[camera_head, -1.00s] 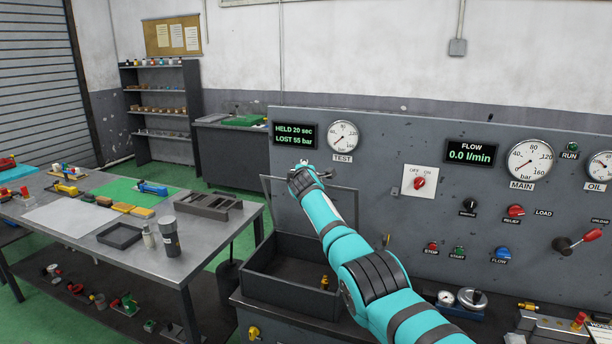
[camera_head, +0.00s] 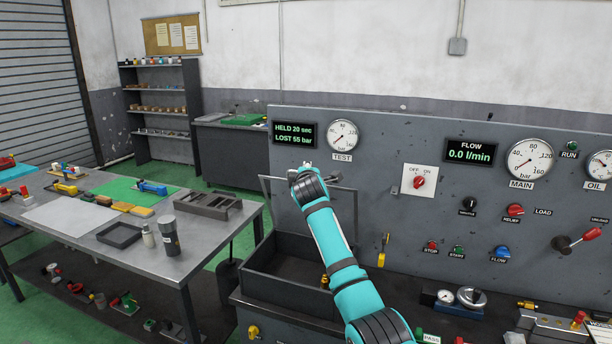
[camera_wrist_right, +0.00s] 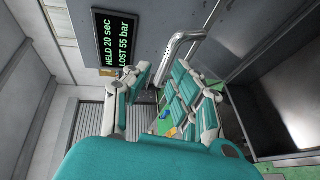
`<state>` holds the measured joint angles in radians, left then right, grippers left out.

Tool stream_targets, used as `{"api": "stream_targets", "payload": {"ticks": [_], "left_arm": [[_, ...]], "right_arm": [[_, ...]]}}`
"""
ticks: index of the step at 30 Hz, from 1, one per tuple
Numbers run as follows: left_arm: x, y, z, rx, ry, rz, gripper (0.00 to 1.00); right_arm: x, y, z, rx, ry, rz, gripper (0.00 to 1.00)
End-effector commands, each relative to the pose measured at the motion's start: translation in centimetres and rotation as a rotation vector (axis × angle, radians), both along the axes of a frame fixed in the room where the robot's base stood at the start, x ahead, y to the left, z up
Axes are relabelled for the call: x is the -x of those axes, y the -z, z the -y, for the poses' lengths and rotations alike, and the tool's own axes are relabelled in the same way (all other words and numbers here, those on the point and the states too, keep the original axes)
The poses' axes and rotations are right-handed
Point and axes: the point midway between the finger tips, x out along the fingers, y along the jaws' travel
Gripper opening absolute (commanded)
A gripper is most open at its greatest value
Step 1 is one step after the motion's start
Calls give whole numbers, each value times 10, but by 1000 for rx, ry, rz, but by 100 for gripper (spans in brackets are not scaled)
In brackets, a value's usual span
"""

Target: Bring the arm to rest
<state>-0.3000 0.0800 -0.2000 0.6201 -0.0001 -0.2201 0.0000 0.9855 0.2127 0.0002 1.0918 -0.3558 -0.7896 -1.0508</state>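My right arm, teal with dark bands, reaches up from the bottom of the head view. Its gripper (camera_head: 306,167) is in front of the panel, above the open grey bin (camera_head: 262,288) and below the TEST gauge (camera_head: 342,135). In the right wrist view the two fingers of the gripper (camera_wrist_right: 160,80) stand apart with floor and bench showing between them, and nothing is held. A bent chrome pipe (camera_wrist_right: 184,44) shows just beyond the right finger; I cannot tell whether they touch. My left gripper is in neither view.
The grey control panel (camera_head: 450,200) stands close behind the arm, with gauges, knobs and a red-handled lever (camera_head: 590,235). The bin's raised lid (camera_head: 283,205) is beside the gripper. A workbench (camera_head: 85,240) with tools stands at left, with green floor between.

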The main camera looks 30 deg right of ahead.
Motion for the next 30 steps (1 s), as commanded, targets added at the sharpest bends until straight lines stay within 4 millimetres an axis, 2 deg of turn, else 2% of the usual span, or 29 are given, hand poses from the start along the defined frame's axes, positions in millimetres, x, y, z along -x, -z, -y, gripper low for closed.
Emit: {"api": "stream_targets", "payload": {"ticks": [11,14,17,20,24,26,27,29,30], "left_arm": [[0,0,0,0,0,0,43],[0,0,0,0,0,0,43],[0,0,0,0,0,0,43],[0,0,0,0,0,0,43],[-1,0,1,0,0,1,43],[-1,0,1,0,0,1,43],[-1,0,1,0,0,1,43],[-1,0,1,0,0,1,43],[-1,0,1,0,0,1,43]], "right_arm": [[0,0,0,0,0,0,23],[2,9,-2,-11,0,-7,23],[14,42,-11,-61,3,-30,23],[40,96,-29,-156,10,-69,23],[98,179,-61,-333,36,-140,23],[128,211,-75,-410,55,-174,23],[149,232,-85,-462,68,-199,23],[183,259,-100,-538,90,-238,23],[208,276,-110,-590,108,-263,23]]}}
